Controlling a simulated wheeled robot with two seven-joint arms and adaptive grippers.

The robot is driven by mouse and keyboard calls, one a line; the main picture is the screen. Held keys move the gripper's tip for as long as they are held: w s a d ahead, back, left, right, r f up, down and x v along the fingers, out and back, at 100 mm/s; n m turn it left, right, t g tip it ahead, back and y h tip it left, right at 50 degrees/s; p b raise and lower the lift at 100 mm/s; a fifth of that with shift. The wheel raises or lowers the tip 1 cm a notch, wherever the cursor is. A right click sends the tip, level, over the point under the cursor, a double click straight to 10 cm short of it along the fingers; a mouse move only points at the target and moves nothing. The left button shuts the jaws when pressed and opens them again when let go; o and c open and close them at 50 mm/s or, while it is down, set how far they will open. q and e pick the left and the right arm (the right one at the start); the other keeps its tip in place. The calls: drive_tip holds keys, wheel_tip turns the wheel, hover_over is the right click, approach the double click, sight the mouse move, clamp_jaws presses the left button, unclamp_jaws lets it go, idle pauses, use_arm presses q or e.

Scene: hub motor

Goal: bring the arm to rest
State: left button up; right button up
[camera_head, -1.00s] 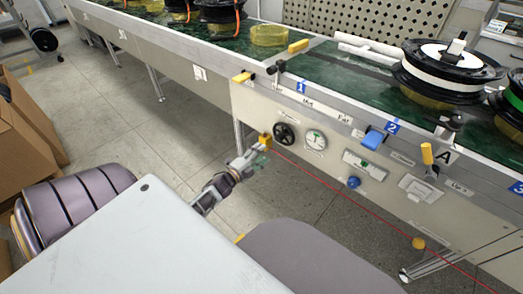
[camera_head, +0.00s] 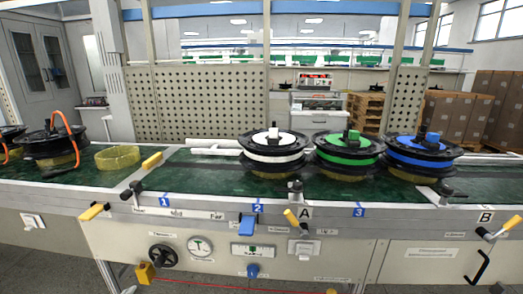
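Neither of my grippers nor my arms shows in the head view now, so their pose and finger state are hidden. The workbench (camera_head: 330,208) with its green top spans the view. On it stand three hub motors in black rims: one with a white band (camera_head: 274,157), one with a green band (camera_head: 345,159), and one with a blue band (camera_head: 416,151).
A yellow ring (camera_head: 117,158) and a black hub with an orange cable (camera_head: 52,147) sit on the left. The front panel carries a black handwheel (camera_head: 163,256), a gauge (camera_head: 200,246), a blue lever (camera_head: 247,225) and yellow-handled levers (camera_head: 94,211). Cardboard boxes (camera_head: 465,100) stand behind.

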use_arm(q)
drive_tip(key=s+d+f+n+g+h, duration=0.1)
drive_tip(key=s+d+n+g, duration=0.2)
drive_tip(key=s+d, duration=0.4)
drive_tip(key=s+d+f+n+g+h, duration=0.1)
drive_tip(key=s+d+n+g+h, duration=0.1)
drive_tip(key=s+d, duration=0.5)
drive_tip(key=s+d+f+n+g+h+p, duration=0.1)
drive_tip(key=s+d+n+g, duration=0.3)
drive_tip(key=d, duration=1.2)
drive_tip(key=s+g, duration=0.2)
drive_tip(key=s, duration=0.1)
drive_tip(key=shift+f+n+h, duration=0.15)
drive_tip(key=shift+n+h, duration=0.15)
drive_tip(key=shift+n, duration=0.1)
use_arm(e)
drive_tip(key=shift+f, duration=0.15)
use_arm(q)
drive_tip(key=shift+a+f+p, duration=0.1)
drive_tip(key=shift+f+p, duration=0.2)
drive_tip(key=shift+p, duration=0.6)
use_arm(e)
drive_tip(key=shift+d+f, duration=0.15)
drive_tip(key=shift+f, duration=0.15)
